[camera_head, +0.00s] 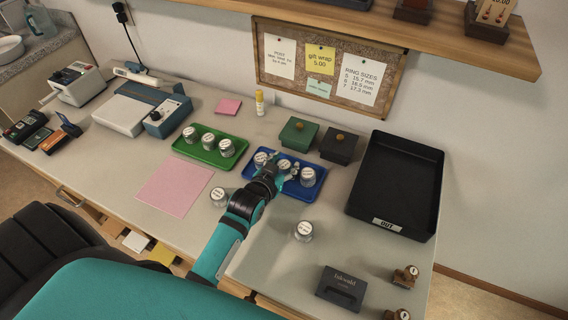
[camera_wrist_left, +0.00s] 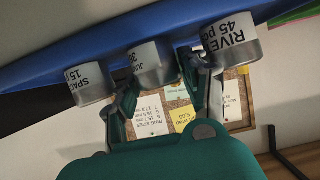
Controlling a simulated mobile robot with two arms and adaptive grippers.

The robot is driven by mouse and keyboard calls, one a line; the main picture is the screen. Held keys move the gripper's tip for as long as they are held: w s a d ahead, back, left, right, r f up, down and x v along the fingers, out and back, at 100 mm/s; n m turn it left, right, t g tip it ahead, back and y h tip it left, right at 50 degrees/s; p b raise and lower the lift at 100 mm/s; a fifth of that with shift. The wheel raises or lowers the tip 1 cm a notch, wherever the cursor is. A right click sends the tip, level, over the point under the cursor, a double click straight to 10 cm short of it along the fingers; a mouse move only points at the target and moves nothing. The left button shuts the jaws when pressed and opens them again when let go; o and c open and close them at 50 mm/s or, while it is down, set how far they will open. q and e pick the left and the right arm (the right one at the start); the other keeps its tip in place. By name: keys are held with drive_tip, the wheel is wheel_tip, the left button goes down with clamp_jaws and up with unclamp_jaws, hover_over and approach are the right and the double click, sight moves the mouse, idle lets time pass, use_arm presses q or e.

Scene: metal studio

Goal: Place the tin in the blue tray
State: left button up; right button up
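The blue tray (camera_head: 304,194) lies on the desk with several small silver tins in a row on it: a left tin (camera_head: 260,159), a middle tin (camera_head: 284,165) and a right tin (camera_head: 307,176). My left gripper (camera_head: 281,169) reaches over the tray's front, its fingers on either side of the middle tin. In the left wrist view the middle tin (camera_wrist_left: 151,62) shows between the fingertips (camera_wrist_left: 158,70), with the blue tray (camera_wrist_left: 105,46) behind it. Whether the fingers press on it is unclear. Two more tins stand on the desk, one (camera_head: 219,197) left of my arm, one (camera_head: 303,231) right. My right gripper is out of view.
A green tray (camera_head: 185,148) with three tins stands to the left. Green (camera_head: 298,133) and black (camera_head: 338,146) boxes stand behind the blue tray. A large black tray (camera_head: 395,190) lies right. A dark block (camera_head: 340,288) is at the front. Desk space is free around the right-hand loose tin.

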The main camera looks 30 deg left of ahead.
use_arm(q)
drive_tip(key=shift+s+r, duration=0.15)
drive_tip(key=shift+r, duration=0.05)
drive_tip(key=v, duration=1.1)
drive_tip(key=shift+s+r, duration=0.1)
drive_tip(key=shift+s, duration=0.25)
